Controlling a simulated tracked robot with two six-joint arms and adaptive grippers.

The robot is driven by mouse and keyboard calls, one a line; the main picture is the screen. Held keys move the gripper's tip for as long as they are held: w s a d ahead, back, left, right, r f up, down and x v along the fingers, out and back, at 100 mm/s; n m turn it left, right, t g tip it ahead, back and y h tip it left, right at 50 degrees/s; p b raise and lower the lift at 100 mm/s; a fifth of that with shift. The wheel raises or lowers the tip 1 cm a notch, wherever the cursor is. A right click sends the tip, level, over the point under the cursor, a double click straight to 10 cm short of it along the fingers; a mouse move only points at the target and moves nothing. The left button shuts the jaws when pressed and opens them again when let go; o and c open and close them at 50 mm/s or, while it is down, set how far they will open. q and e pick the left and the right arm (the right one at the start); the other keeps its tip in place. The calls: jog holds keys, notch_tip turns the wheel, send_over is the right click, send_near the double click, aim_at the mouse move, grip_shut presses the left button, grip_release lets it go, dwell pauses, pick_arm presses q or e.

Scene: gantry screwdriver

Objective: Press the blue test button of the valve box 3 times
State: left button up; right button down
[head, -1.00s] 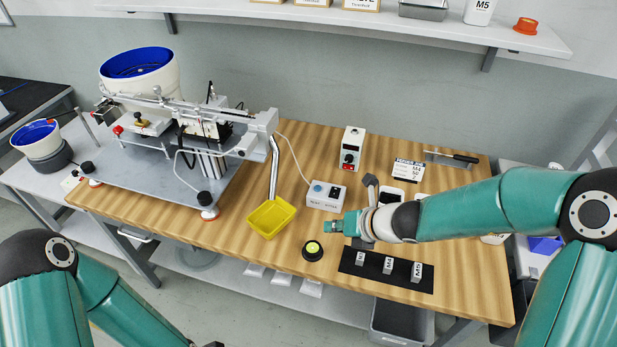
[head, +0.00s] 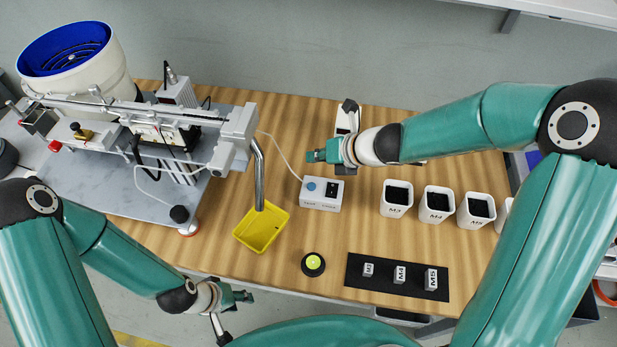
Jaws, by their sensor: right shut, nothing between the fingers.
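The valve box (head: 328,206) is a small white box in the middle of the table in the head view. Its blue test button (head: 310,186) is on the left of its top, beside a black switch (head: 331,189). My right gripper (head: 311,156) is shut and empty, pointing left. In the picture it shows just above the box, apart from the blue button; its height over the table is hard to judge. My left gripper (head: 248,297) is at the lower left, off the table's front edge, too small to tell open from shut.
A yellow tray (head: 243,243) is left of the box, under a metal tube of the feeder machine (head: 100,190). A black round button with a yellow-green top (head: 313,264) is in front. White bins (head: 396,213) and a black mat (head: 357,283) with marked blocks lie to the right.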

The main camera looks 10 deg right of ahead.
aim_at(314, 187)
jog(key=shift+a, duration=0.15)
notch_tip(314, 187, down, 9)
jog(key=b, duration=0.8)
jog(key=shift+r+b, duration=0.1)
jog(key=shift+b, duration=0.25)
dwell(0.9)
jog(key=shift+f+b, duration=0.35)
jog(key=shift+b, duration=0.05)
jog(key=shift+s+f+b, duration=0.1)
jog(key=shift+f+b, duration=0.35)
dwell(0.5)
jog(key=shift+r, duration=0.1)
jog(key=shift+r+p, duration=0.8)
jog(key=shift+p, duration=0.05)
jog(key=shift+r, duration=0.1)
